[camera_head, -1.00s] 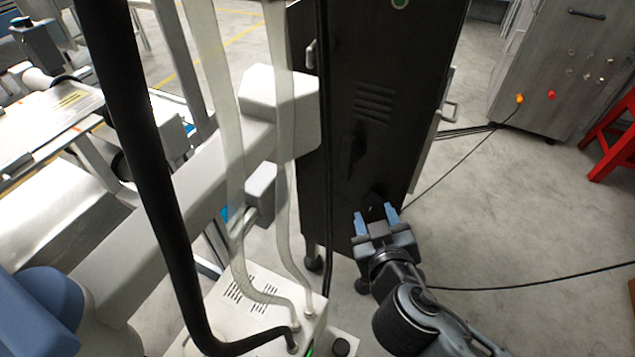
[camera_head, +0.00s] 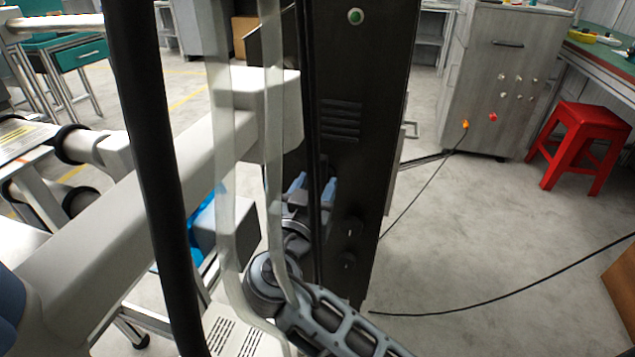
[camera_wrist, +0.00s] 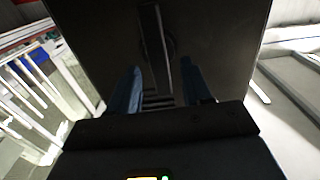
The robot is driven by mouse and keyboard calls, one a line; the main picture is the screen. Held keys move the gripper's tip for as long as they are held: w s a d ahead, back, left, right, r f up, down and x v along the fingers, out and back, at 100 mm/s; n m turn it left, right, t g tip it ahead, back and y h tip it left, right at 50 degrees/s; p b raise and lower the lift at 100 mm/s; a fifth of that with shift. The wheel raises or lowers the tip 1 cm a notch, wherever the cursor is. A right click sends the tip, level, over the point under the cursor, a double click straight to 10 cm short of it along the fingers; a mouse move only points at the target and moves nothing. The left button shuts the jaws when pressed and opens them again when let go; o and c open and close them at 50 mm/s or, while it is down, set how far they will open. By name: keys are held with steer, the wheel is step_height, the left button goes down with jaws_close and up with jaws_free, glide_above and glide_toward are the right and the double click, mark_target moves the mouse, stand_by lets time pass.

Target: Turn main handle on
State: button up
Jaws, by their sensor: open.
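The main handle (camera_wrist: 158,45) is a long black bar on a round base on the dark cabinet (camera_head: 365,130). In the wrist view it stands nearly upright, leaning slightly, ahead of and between my fingers. My gripper (camera_head: 313,187) is open in front of the cabinet, below the vent slots; its blue fingers also show in the wrist view (camera_wrist: 163,80). I cannot tell whether the fingers touch the handle.
A red stool (camera_head: 580,140) stands right; open floor lies between.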

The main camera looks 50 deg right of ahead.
steer(key=shift+x, duration=1.05)
steer(key=c, duration=0.7)
